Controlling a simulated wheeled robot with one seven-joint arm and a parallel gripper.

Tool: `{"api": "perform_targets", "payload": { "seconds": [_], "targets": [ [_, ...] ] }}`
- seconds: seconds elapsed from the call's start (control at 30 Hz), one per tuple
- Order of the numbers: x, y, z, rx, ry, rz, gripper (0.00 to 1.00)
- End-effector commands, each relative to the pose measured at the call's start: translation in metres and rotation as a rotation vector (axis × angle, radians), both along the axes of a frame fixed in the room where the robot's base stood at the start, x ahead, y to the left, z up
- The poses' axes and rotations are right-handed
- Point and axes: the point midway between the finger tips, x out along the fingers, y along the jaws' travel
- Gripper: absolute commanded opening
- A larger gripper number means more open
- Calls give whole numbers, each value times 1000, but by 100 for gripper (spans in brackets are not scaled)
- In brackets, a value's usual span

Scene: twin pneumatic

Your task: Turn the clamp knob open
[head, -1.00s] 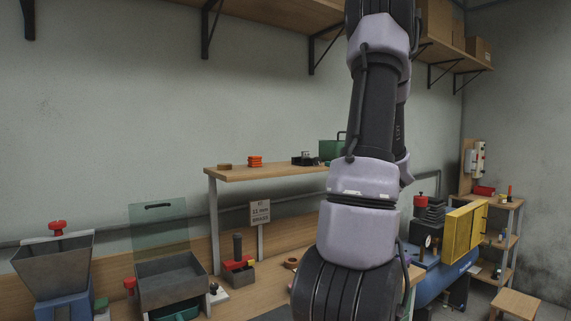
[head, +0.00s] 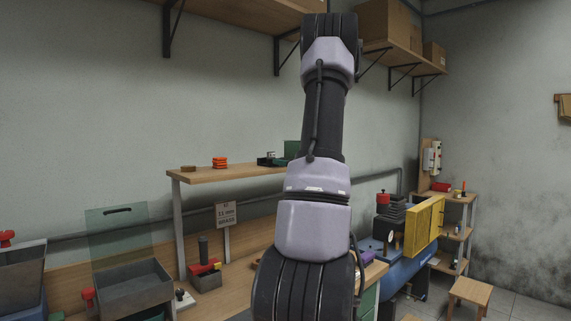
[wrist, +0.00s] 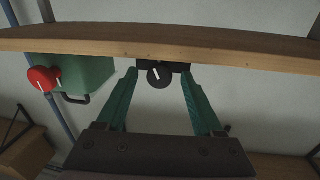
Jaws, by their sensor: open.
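A round black knob (wrist: 160,77) with a white mark shows in the wrist view, on a dark fitting close to the wooden shelf board. A red knob (wrist: 42,79) with white marks sits on a green box (wrist: 85,73) at the left of that view. I cannot tell for sure which is the clamp knob. My gripper (wrist: 159,73) is open; its two green fingers frame the black knob in the picture, with gaps on both sides. Whether the fingertips reach its depth is unclear. In the head view my gripper is hidden.
A raised shelf (head: 215,175) stands on the bench with orange pieces (head: 219,162) and a dark item (head: 270,160). A sign (head: 226,213) stands below it. A blue compressor (head: 414,278) with a yellow panel (head: 424,225) and a stool (head: 470,292) are at right.

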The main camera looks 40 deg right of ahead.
Motion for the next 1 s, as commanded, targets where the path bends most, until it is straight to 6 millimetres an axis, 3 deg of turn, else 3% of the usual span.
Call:
{"api": "perform_targets", "payload": {
  "seconds": [0.17, 0.33, 0.37, 0.57, 0.8, 1.0],
  "targets": [
    [0, 0, 0, 0, 0, 0, 69],
    [0, 0, 0, 0, 0, 0, 4],
    [0, 0, 0, 0, 0, 0, 0],
    [0, 0, 0, -46, -4, 1, 0],
    [0, 0, -1, -302, -24, 1, 0],
    [-1, 0, -2, -409, -32, 0, 0]
  ]
}}
